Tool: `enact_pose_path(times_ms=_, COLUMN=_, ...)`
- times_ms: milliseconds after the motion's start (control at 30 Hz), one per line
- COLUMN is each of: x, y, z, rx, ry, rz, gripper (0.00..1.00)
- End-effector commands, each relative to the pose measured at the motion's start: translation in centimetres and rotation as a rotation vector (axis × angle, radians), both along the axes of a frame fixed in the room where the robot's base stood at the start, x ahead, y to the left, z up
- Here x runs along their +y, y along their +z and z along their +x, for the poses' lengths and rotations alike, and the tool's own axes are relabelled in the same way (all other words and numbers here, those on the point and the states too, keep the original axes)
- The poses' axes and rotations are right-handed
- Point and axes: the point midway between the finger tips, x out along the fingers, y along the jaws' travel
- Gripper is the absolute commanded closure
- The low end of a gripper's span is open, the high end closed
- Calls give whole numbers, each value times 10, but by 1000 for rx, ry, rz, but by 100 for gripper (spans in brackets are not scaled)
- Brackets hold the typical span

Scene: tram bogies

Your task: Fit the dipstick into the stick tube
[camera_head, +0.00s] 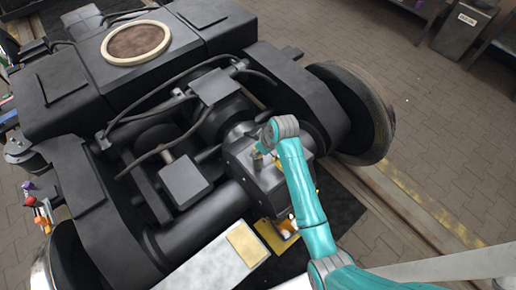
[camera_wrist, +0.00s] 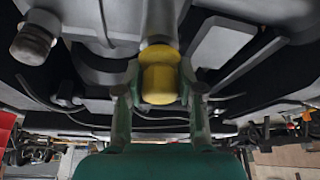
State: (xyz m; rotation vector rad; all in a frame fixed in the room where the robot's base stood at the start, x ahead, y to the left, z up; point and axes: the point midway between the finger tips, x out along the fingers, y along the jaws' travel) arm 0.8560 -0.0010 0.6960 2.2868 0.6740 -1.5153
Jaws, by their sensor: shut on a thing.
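The dipstick's yellow knob (camera_wrist: 160,84) sits between the two fingers of my gripper (camera_wrist: 160,76), which is shut on it. A grey round stem or tube (camera_wrist: 158,24) runs from the knob toward the dark housing. I cannot tell whether this is the stick tube or part of the dipstick, nor how deep the dipstick sits. In the head view my gripper (camera_head: 262,147) is small and partly hidden at the gearbox housing (camera_head: 243,180), beside my teal arm. The tube mouth cannot be made out there.
A round grey fitting (camera_wrist: 32,40) stands out left of the knob. The black bogie frame (camera_head: 80,190), cables and a wheel (camera_head: 365,115) crowd the arm. A yellow-topped pale plate (camera_head: 245,245) lies in front. Paved floor (camera_head: 440,130) is open at right.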

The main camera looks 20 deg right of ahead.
Motion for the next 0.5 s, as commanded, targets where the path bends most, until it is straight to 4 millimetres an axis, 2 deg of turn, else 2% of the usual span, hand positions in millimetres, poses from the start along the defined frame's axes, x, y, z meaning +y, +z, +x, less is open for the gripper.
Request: enact_pose_path(times_ms=500, x=0, y=-11, z=0, rx=0, ry=0, rz=0, gripper=100)
